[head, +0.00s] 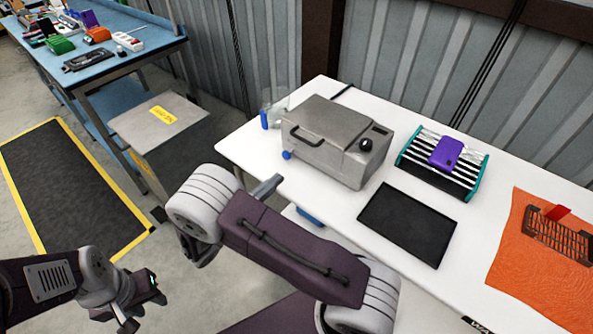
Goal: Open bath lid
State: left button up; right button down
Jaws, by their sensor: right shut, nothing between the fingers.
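The bath (330,165) is a grey metal box on the white table. Its lid (335,117) lies shut on top, with a dark bar handle (303,136) on its front left part. A black knob is at its right and a blue knob at its lower left. My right arm crosses in front of the table. A grey tip of what looks like my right gripper (267,186) shows past the arm, shut and apart from the bath; the rest is hidden. My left gripper (146,312) is low at the left, fingers apart and empty, far from the bath.
A black mat (408,224) lies in front of the bath. Right of it are a striped rack (422,170) with a purple device (446,154) and an orange cloth (545,270). Clear bottles stand behind the bath's left.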

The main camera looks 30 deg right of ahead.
jog(key=p+x, duration=0.1)
jog(key=x, duration=0.8)
jog(key=shift+w+d+f, duration=0.1)
pick_arm(q)
jog(key=shift+s+r+p, duration=0.15)
jog(key=shift+r+p, duration=0.45)
jog(key=shift+r, duration=0.1)
pick_arm(e)
jog(key=r, duration=0.3)
jog(key=shift+w+d+r+t, duration=0.2)
jog(key=shift+d+r+t, duration=0.1)
jog(key=shift+r, duration=0.1)
